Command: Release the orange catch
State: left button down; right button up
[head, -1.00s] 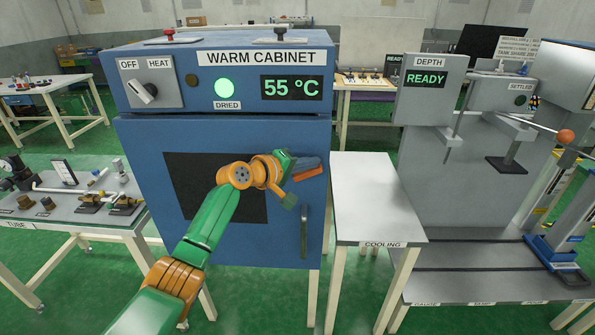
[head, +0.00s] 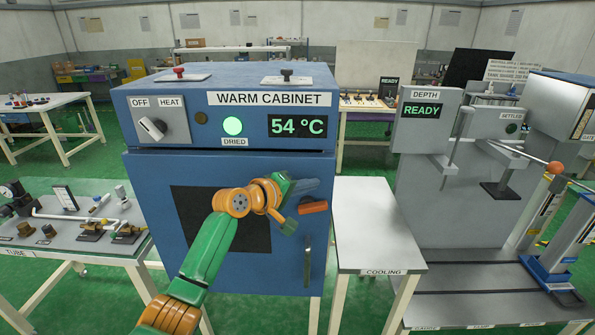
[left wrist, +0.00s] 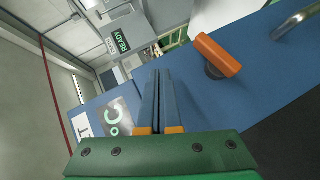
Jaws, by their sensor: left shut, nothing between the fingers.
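The orange catch (head: 313,206) is a short bar on the right side of the blue warm cabinet's door (head: 225,267), above the door handle (head: 307,262). It lies close to level in the head view. In the left wrist view the catch (left wrist: 218,55) stands on a dark round post, to the right of my fingers. My left gripper (head: 314,185) is shut and empty, just above the catch in the head view. Its closed fingers (left wrist: 160,78) point along the door face, apart from the catch. My right gripper is not in view.
The cabinet panel shows 54 °C and a lit green DRIED lamp (head: 232,126). The COOLING table (head: 375,220) at right has a bare top. The depth station (head: 440,190) stands beyond it. The TUBE table (head: 75,235) with fittings is at left.

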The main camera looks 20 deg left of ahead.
pick_arm(q)
jog(key=s+r+b, duration=0.1)
jog(key=s+r, duration=0.3)
jog(key=s, duration=0.1)
jog(key=shift+d+r, duration=0.35)
jog(key=shift+f, duration=0.1)
jog(key=s+a+f+g+y, duration=0.1)
jog(key=a+f+g+y, duration=0.1)
jog(key=f, duration=1.1)
jog(key=a+f+g+y, duration=0.1)
jog(key=a+f+y, duration=0.1)
jog(key=f, duration=1.1)
jog(key=s+a+f+m+g+y, duration=0.1)
jog(key=s+f+m, duration=0.1)
jog(key=s+f, duration=0.45)
jog(key=s+f+m+g+y, duration=0.1)
jog(key=s+f+g, duration=0.15)
jog(key=f, duration=0.65)
jog(key=s+f+m+g, duration=0.2)
jog(key=s+f, duration=0.4)
jog(key=s, duration=0.6)
jog(key=s+d+f+m+g, duration=0.1)
jog(key=s+f+m, duration=0.3)
jog(key=s, duration=0.9)
jog(key=s+f+m+g, duration=0.2)
jog(key=s+f, duration=0.5)
jog(key=s, duration=0.5)
jog(key=shift+s+d+f+m+g+y, duration=0.35)
jog(key=shift+d+f+m+y, duration=0.05)
jog(key=shift+m, duration=0.1)
